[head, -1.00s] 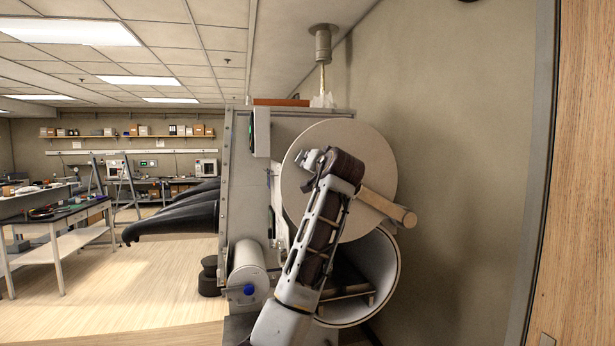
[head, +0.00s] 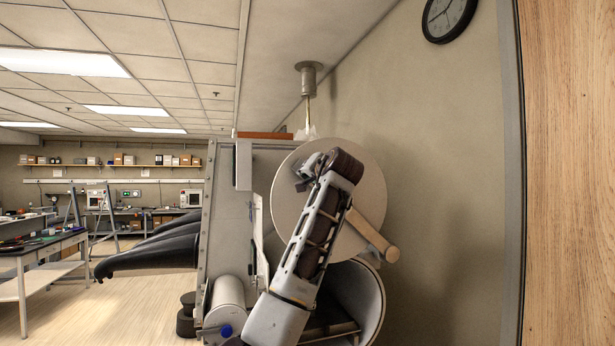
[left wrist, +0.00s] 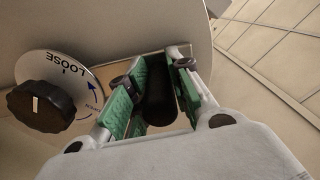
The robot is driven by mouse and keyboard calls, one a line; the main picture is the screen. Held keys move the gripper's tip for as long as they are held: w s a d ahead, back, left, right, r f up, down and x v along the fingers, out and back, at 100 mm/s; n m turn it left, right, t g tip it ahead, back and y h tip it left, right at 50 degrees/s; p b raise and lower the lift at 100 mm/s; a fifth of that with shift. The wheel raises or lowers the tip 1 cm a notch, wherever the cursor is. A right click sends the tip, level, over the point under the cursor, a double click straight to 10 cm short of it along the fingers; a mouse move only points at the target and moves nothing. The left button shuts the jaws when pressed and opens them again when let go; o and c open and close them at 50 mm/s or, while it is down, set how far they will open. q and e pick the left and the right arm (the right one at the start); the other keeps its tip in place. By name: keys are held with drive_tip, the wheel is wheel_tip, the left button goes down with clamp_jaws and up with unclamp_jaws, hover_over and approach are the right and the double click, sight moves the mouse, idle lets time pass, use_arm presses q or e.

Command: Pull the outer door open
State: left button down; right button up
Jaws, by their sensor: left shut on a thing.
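The outer door (head: 290,205) is a round beige disc on the end of the chamber in the head view. A tan bar (head: 378,240) with a round end crosses its lower right. The open mouth of the round tube (head: 374,305) shows below the disc. My left arm covers the disc's middle. In the left wrist view my left gripper (left wrist: 160,78), with green pads, is shut on a black handle (left wrist: 160,100). A black knob (left wrist: 40,106) on a dial marked LOOSE (left wrist: 62,72) is left of the gripper on the pale door face. My right gripper is not in view.
The grey chamber (head: 226,200) with black gloves (head: 150,250) sticking out stands left of the door. A white cylinder (head: 228,305) is below it. A plain wall (head: 440,180) and a wood panel (head: 570,180) are to the right. Open floor (head: 130,310) lies left.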

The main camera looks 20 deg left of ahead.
use_arm(q)
drive_tip(key=shift+d, duration=0.1)
drive_tip(key=c, duration=1.3)
unclamp_jaws()
drive_tip(key=shift+o, duration=0.2)
drive_tip(key=shift+v, duration=0.95)
drive_tip(key=v, duration=1)
drive_tip(key=shift+w+d+f, duration=0.1)
